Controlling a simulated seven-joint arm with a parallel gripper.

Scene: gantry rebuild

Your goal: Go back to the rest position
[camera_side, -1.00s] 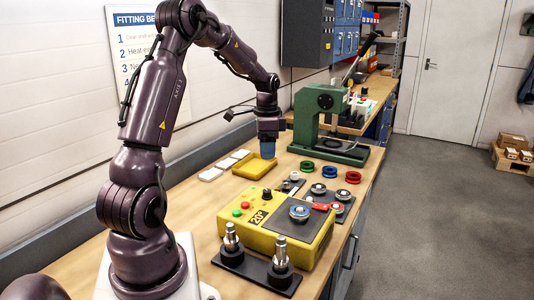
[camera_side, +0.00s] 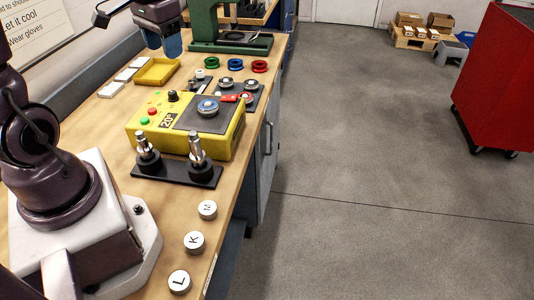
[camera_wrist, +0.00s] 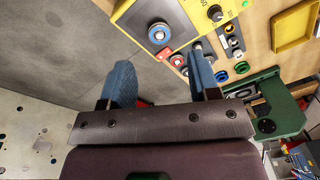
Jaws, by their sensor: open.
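My gripper (camera_side: 172,47) hangs at the top of the side view, its blue fingers just behind the yellow tray (camera_side: 157,72) in the picture. In the wrist view my gripper (camera_wrist: 160,58) shows two blue fingers spread apart with nothing held between them. The yellow heater box (camera_side: 140,132) stands on the bench with a blue-and-silver bearing (camera_side: 208,108) on its dark plate. The box also shows in the wrist view (camera_wrist: 130,12), beyond the fingers. Most of my arm's upper links are out of the side view.
Two upright metal posts on a black base (camera_side: 176,172) stand before the heater. Green, blue and red rings (camera_side: 235,64) lie behind it. A green press (camera_side: 230,42) stands at the back. Lettered round caps (camera_side: 194,242) line the front bench edge. A red cabinet (camera_side: 497,75) stands across open floor.

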